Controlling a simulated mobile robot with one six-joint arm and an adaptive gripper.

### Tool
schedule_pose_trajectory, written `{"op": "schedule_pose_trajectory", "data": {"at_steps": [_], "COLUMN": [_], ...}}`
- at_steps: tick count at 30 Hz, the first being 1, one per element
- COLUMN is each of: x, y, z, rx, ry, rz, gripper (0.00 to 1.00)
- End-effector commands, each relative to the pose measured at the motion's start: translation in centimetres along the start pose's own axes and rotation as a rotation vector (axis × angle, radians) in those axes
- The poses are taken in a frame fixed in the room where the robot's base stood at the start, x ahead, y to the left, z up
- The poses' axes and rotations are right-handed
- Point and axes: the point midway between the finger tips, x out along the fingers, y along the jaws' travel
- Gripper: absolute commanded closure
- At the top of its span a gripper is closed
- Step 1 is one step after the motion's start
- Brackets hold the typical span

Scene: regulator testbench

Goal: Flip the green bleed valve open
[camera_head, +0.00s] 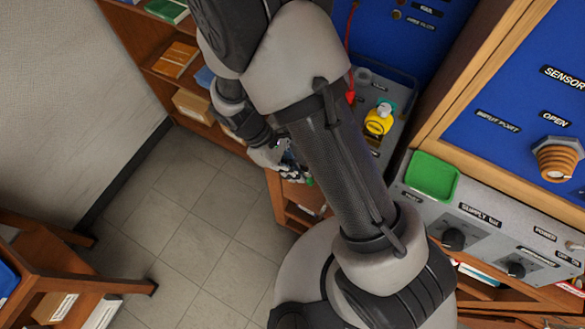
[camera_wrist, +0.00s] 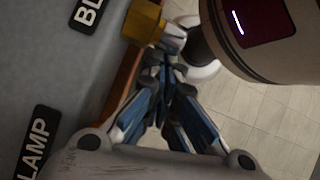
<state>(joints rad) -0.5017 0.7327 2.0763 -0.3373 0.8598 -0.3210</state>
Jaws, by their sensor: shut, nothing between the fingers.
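My gripper (camera_head: 292,168) is at the front edge of the bench, partly hidden behind my own arm in the head view. In the wrist view its fingertips (camera_wrist: 167,68) are together with nothing between them. A small green piece (camera_head: 309,182), possibly the bleed valve's handle, shows just beside the fingers in the head view. In the wrist view a brass fitting (camera_wrist: 143,22) with a pale metal end (camera_wrist: 173,39) sticks out by a label starting "BL", just beyond the fingertips. I cannot tell whether they touch. No green handle shows in the wrist view.
A yellow part (camera_head: 379,118) with a pale green top sits on the grey bench. A red-tipped cable (camera_head: 350,97) hangs nearby. A green tray (camera_head: 432,175) lies on the supply box (camera_head: 470,222). A wooden bookshelf (camera_head: 160,75) stands behind; the tiled floor (camera_head: 190,220) is clear.

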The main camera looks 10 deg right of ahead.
Motion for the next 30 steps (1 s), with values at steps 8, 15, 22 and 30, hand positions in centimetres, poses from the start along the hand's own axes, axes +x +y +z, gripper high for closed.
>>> {"op": "schedule_pose_trajectory", "data": {"at_steps": [8,15,22,30], "x": [0.9,1.7,2.0,2.1], "y": [-0.1,-0.2,-0.3,-0.3], "z": [0.4,0.6,0.8,0.8], "rx": [-0.010,-0.009,-0.009,-0.009], "ry": [-0.198,-0.193,-0.191,-0.190], "rz": [-0.039,-0.038,-0.037,-0.037], "gripper": [1.00,1.00,1.00,1.00]}}
